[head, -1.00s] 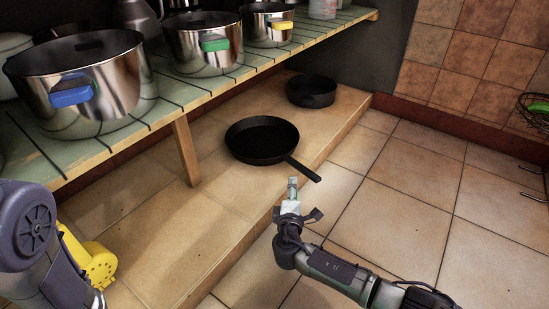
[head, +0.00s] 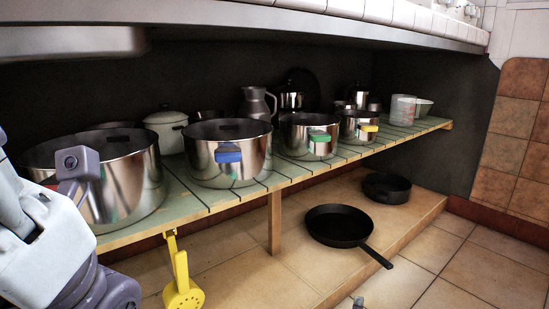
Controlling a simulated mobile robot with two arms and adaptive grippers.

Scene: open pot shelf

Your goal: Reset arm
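My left arm fills the lower left of the head view, in front of the shelf's near end. I cannot make out its gripper's fingers. Of my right gripper (head: 358,303), only a small tip seems to show at the bottom edge. Whether it is open or shut cannot be seen. Nothing is visibly held by either arm.
A slatted shelf (head: 190,203) carries several steel pots, including one with a blue-handled front (head: 205,165). Below, a black frying pan (head: 335,223) and a round black pan (head: 386,190) rest on the tiled ledge. A yellow utensil (head: 182,297) hangs below the shelf edge. Floor at right is clear.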

